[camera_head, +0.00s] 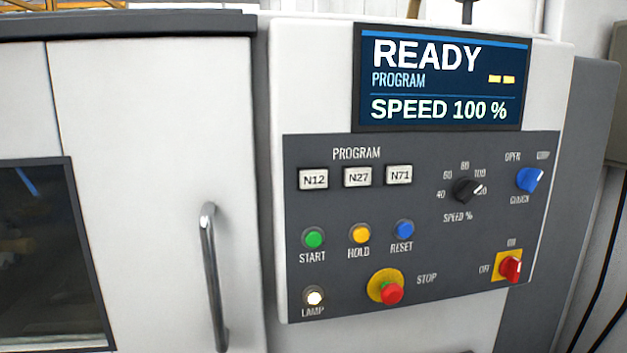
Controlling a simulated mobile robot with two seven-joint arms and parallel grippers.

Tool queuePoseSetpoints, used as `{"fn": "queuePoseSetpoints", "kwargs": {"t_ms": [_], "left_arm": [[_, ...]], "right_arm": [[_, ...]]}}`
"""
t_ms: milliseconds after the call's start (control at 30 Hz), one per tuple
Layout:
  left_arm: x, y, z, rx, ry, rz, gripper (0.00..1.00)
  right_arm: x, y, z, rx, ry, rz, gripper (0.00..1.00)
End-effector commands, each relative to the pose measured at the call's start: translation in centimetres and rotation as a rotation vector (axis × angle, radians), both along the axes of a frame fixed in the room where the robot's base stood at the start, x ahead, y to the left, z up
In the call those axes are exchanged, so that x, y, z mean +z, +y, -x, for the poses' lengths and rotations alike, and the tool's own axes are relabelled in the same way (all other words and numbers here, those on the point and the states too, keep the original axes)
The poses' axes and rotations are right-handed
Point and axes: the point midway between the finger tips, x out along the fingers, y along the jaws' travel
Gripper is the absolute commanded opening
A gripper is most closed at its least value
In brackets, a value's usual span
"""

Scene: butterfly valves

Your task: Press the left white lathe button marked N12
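The white button marked N12 (313,179) is the leftmost in a row of white buttons under the word PROGRAM on the dark lathe panel (440,240). The white N27 button (358,177) and the white N71 button (399,175) sit to its right. The screen (443,79) above shows READY, PROGRAM with two short yellow dashes, and SPEED 100 %. Nothing covers the N12 button. Neither of my grippers shows in the head view.
Below N12 are a green START button (314,238), yellow HOLD (359,233), blue RESET (403,229), a lit LAMP (314,297) and a red STOP knob (391,293). Dials sit at right. A metal door handle (213,277) sticks out left of the panel.

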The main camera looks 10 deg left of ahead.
Motion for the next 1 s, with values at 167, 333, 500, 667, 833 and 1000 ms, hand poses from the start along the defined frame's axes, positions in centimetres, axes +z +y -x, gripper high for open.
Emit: {"fn": "queuePoseSetpoints", "kwargs": {"t_ms": [167,333,500,667,833,1000], "left_arm": [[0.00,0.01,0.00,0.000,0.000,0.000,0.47],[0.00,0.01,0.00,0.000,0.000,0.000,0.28],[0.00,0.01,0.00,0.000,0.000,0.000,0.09],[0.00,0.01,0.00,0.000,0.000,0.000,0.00],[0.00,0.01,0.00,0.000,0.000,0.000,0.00],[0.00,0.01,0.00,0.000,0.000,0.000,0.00]], "right_arm": [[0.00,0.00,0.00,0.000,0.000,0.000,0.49],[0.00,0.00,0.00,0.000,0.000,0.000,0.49],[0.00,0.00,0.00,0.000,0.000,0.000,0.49],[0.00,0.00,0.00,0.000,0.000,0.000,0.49],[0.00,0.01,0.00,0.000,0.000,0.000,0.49],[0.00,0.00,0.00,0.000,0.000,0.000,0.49]]}}
